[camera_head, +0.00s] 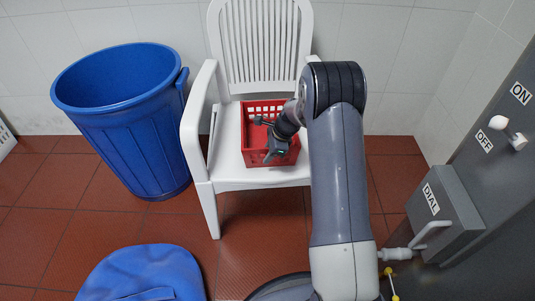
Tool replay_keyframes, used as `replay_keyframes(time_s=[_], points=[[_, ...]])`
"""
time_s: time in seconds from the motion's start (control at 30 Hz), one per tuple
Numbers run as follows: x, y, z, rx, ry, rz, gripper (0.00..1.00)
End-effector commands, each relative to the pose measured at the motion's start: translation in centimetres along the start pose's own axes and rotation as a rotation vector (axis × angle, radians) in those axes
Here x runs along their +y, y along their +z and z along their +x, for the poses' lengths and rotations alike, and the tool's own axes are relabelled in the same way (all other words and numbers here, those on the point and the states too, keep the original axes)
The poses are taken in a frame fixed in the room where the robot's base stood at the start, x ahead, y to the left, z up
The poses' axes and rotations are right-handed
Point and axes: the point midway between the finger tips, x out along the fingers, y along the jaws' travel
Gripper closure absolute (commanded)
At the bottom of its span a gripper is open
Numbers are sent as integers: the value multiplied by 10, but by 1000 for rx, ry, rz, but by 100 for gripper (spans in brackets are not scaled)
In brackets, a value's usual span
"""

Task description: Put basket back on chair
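A red plastic basket (251,150) with a perforated wall stands upright on the seat of the white plastic chair (226,168), between the armrests. My gripper (267,140) is over the basket, with its fingers near the basket's front and left parts. The fingers look apart, but they are small and dark, and I cannot tell whether they touch the basket. My arm hides the right part of the chair and the basket's right side.
A blue bin (135,125) stands left of the chair. A blue lid (143,272) lies on the red tiled floor (262,240) at the front left. A grey machine (480,160) with a dial box, lever and switch stands at the right.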

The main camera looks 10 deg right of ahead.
Motion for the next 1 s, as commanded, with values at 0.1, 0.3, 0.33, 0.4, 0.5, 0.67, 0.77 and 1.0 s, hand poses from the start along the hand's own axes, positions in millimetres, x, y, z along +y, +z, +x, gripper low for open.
replay_keyframes(time_s=[0.1,0.3,0.33,0.4,0.5,0.67,0.77,1.0], points=[[-1,1,-22,0,-3,1,71],[-1,1,-67,1,-4,0,71],[-1,1,-74,1,-4,0,71],[-1,0,-87,1,-4,1,71],[-1,1,-102,0,-3,1,71],[0,0,-115,0,-1,1,71],[0,0,-117,1,-1,1,71],[0,0,-117,0,-1,0,71]])
